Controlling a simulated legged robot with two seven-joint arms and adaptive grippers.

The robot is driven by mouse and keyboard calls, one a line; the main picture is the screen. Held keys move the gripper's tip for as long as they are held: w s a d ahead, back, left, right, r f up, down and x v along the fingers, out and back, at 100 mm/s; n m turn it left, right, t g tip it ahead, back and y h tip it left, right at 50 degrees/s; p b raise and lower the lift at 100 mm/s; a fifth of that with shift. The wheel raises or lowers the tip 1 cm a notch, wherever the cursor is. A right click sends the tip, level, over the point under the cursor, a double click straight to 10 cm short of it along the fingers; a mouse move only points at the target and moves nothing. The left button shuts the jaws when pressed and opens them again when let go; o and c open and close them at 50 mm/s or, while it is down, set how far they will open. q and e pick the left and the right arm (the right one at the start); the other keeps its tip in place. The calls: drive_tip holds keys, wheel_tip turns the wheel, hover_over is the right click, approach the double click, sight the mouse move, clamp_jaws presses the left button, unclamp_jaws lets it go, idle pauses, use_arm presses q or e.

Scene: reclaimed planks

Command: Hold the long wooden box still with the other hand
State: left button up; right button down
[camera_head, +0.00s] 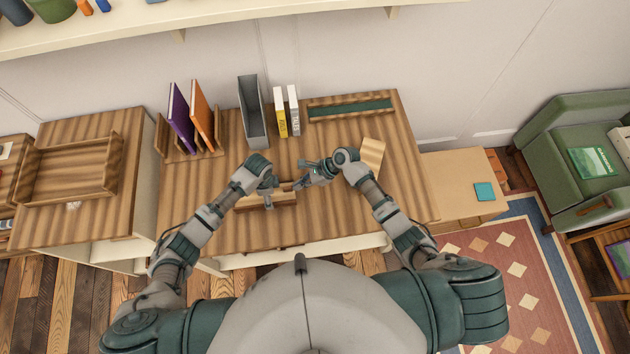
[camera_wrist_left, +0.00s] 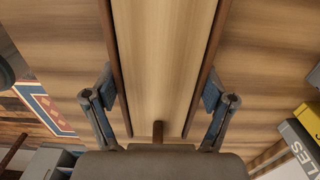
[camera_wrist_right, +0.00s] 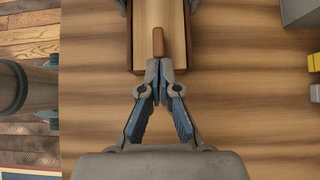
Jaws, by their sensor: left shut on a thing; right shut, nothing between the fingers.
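The long wooden box (camera_head: 277,199) lies on the plank table in front of me. In the left wrist view the box (camera_wrist_left: 165,60) has a pale top panel between darker side edges. My left gripper (camera_head: 267,187) is shut across the box, one finger on each long side. My right gripper (camera_head: 299,185) is at the box's right end. In the right wrist view its fingertips (camera_wrist_right: 160,64) are closed together, with nothing between them, right by a small brown peg (camera_wrist_right: 158,42) at the box's end. Whether they touch the peg I cannot tell.
Behind the box stand a grey file holder (camera_head: 252,112), yellow and white binders (camera_head: 287,112) and a rack with purple and orange books (camera_head: 202,113). A long tray (camera_head: 350,109) lies at the back right. A light wooden piece (camera_head: 372,153) sits right of my right gripper.

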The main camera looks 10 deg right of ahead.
use_arm(q)
drive_tip(key=shift+d, duration=0.2)
use_arm(e)
drive_tip(key=shift+a, duration=0.3)
use_arm(q)
drive_tip(key=shift+s, duration=0.1)
use_arm(e)
drive_tip(key=shift+s, duration=0.1)
drive_tip(key=d, duration=0.3)
drive_tip(key=shift+d+f, duration=0.1)
drive_tip(key=shift+d, duration=0.2)
use_arm(q)
drive_tip(key=shift+a, duration=0.1)
use_arm(e)
drive_tip(key=v, duration=1)
drive_tip(key=shift+d, duration=0.45)
use_arm(q)
drive_tip(key=o, duration=1.2)
